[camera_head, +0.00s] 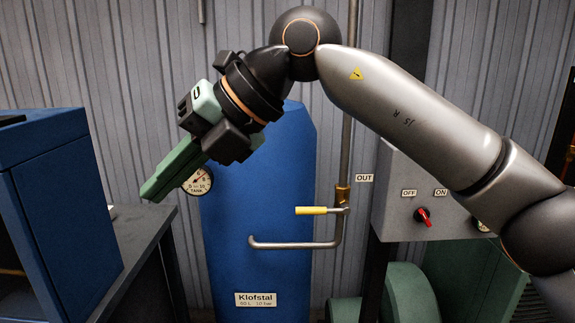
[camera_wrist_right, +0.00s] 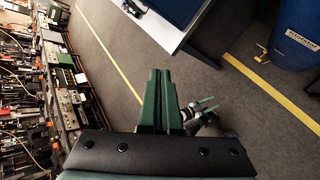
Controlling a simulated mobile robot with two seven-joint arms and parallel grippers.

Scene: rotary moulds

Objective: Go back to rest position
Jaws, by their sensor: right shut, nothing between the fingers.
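My right gripper (camera_head: 152,190) is raised in the head view and points down to the left. Its green fingers are together with nothing between them, and in the right wrist view the right gripper (camera_wrist_right: 160,74) also shows its two fingers side by side. It overlaps the blue tank and the tank gauge (camera_head: 198,181) in the head view; I cannot tell the distance. My left arm is outside the head view. A small gripper with green fingers, apparently my left gripper (camera_wrist_right: 206,104), shows low in the right wrist view, too small to read its opening.
A blue tank (camera_head: 258,225) stands against the corrugated wall, with a yellow-handled valve (camera_head: 312,210) and pipe beside it. A grey panel (camera_head: 393,215) with a red switch (camera_head: 423,216) is at the right. A blue cabinet (camera_head: 65,205) is at the left. Grey floor (camera_wrist_right: 115,65) lies below.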

